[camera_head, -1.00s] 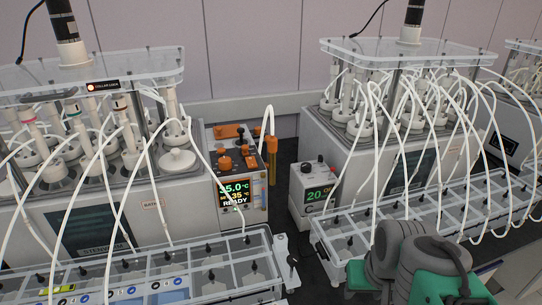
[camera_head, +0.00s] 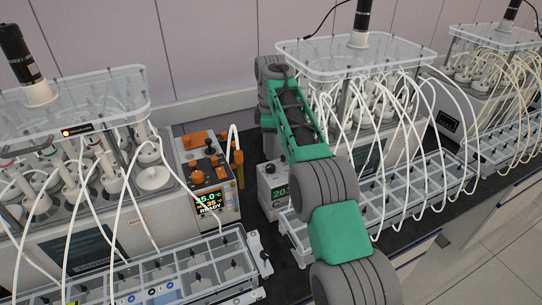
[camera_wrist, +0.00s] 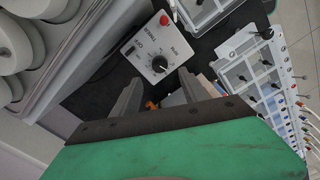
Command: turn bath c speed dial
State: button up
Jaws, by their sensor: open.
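In the wrist view, a white control box (camera_wrist: 146,47) carries a round black dial (camera_wrist: 159,64) with a pale pointer mark and a smaller red knob (camera_wrist: 164,20). Its printed labels are too small to read surely. My gripper (camera_wrist: 158,80) is open and empty. Its two grey fingers point toward the box, one on each side of the dial in the picture, and appear apart from it. In the head view, a small white box with a green "20" display (camera_head: 273,188) stands between the two baths, partly behind my arm. My gripper is not distinguishable there.
The left bath's control panel (camera_head: 210,198) has orange-and-black fittings and reads READY. Clear compartment trays (camera_head: 215,262) line the front of the baths. White tubes loop from the middle bath (camera_head: 385,110) close beside my arm. A narrow dark bench strip lies between the baths.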

aim_at(271, 166)
notch_tip(271, 166, down, 8)
jog(key=shift+r, duration=0.15)
grip_shut()
dwell(0.6)
